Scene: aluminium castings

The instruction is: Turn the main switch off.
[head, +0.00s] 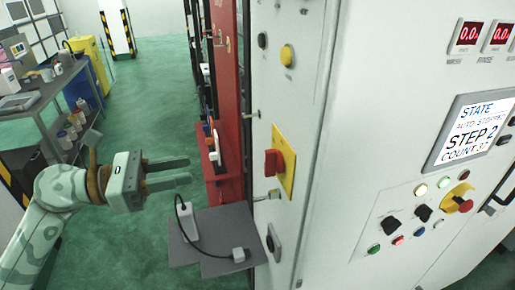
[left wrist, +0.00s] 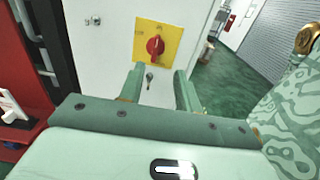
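The main switch is a red rotary handle (head: 273,162) on a yellow plate (head: 285,165), on the narrow side of the white cabinet. In the left wrist view the red handle (left wrist: 155,46) and its yellow plate (left wrist: 140,48) show face-on, ahead of and just above the fingertips. My left gripper (head: 190,170) is open and empty, its fingers pointing right toward the switch with a clear gap. In the left wrist view its two fingers (left wrist: 157,80) stand apart below the plate. My right gripper is in neither view.
A grey shelf (head: 215,225) holding small boxes with a cable juts out below the switch. A red panel (head: 225,80) stands behind the cabinet's edge. A key-like part (left wrist: 149,76) sits under the plate. A cluttered workbench (head: 40,95) is at the left; green floor lies open between.

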